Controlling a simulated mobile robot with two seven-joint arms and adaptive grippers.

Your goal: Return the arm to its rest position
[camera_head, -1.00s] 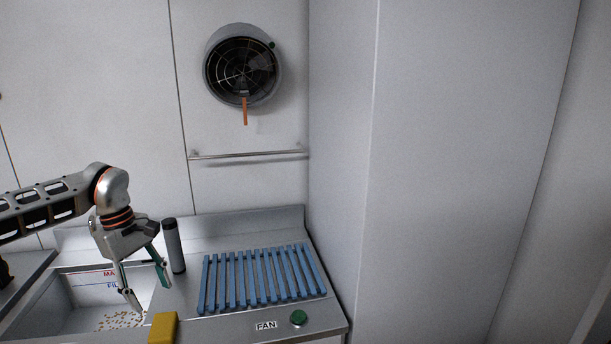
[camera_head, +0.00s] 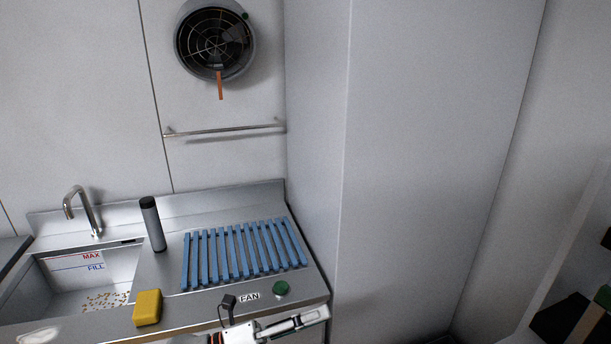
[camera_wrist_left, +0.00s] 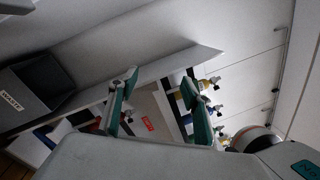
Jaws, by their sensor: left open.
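My left arm (camera_head: 290,325) shows at the bottom edge of the head view, in front of the counter and below the FAN label. My right gripper is in neither view.
The counter holds a sink (camera_head: 32,292) with small crumbs, a tap (camera_head: 80,207), a dark cylinder (camera_head: 152,224), a yellow sponge (camera_head: 147,307), a blue rack (camera_head: 240,252) and a green button (camera_head: 281,288). A round fan (camera_head: 213,42) and a rail (camera_head: 225,130) are on the wall. The wrist view shows a grey bin (camera_wrist_left: 35,88).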

